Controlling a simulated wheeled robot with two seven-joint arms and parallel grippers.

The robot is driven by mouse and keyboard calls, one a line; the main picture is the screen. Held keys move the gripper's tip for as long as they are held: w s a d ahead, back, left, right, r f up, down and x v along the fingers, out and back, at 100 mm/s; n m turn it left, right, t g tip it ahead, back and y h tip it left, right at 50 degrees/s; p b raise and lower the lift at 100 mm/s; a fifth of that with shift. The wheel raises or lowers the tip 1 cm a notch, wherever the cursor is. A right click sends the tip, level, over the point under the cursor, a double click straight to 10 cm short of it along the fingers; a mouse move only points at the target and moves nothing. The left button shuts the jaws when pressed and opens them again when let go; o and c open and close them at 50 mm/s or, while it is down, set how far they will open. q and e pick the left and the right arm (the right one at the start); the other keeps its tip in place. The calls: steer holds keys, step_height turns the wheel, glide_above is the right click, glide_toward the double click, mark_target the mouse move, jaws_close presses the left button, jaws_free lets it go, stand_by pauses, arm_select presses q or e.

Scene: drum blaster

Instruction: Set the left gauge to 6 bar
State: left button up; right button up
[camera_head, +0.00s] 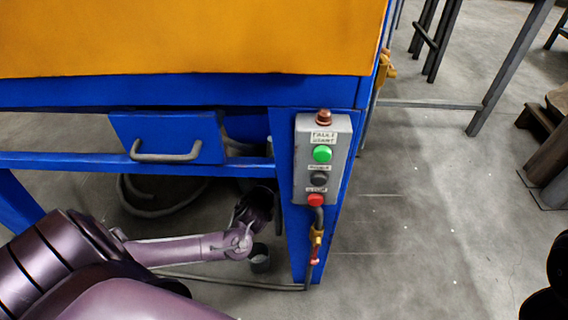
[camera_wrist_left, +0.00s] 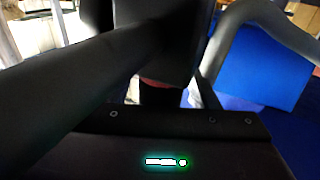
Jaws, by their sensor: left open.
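No gauge can be made out in either view. My left arm comes in from the left in the head view, and my left gripper (camera_head: 257,204) is at its end, dark and partly in shadow below the blue machine frame. It is open, and nothing shows held in it. In the left wrist view dark gripper parts (camera_wrist_left: 158,80) fill much of the picture, with a small reddish patch between them that I cannot identify.
A blue panel with a grey handle (camera_head: 166,152) is just above my left forearm; the handle also shows in the left wrist view (camera_wrist_left: 262,18). A grey button box (camera_head: 301,165) with green, black and red buttons is on the blue post (camera_head: 300,245).

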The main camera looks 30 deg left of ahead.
arm_select(q)
steer(key=c, duration=1)
steer(key=shift+h, duration=0.3)
